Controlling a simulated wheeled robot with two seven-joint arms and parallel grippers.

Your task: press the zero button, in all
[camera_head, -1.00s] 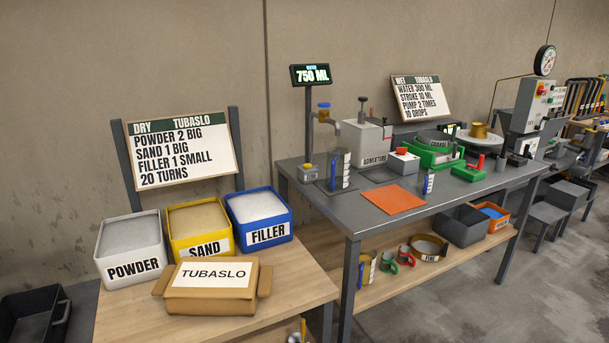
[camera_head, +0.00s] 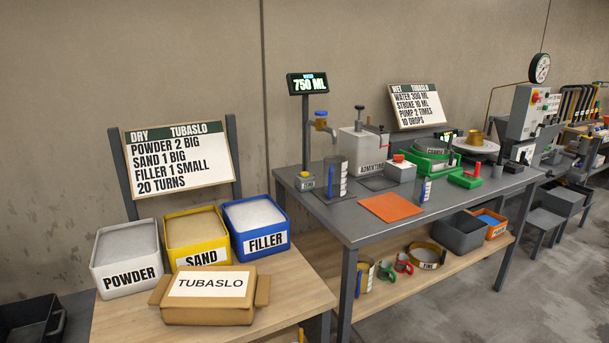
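I cannot tell for sure which of these is the zero button. A measuring cylinder (camera_head: 335,178) with a white scale stands beside the post under a tap. Neither of my grippers is in view.
The wooden table at left holds the powder (camera_head: 127,280), sand (camera_head: 203,258) and filler (camera_head: 264,243) bins and the TUBASLO carton (camera_head: 210,310). An orange mat (camera_head: 391,207) lies near the grey table's front edge. An admixture dispenser (camera_head: 372,166) stands behind.

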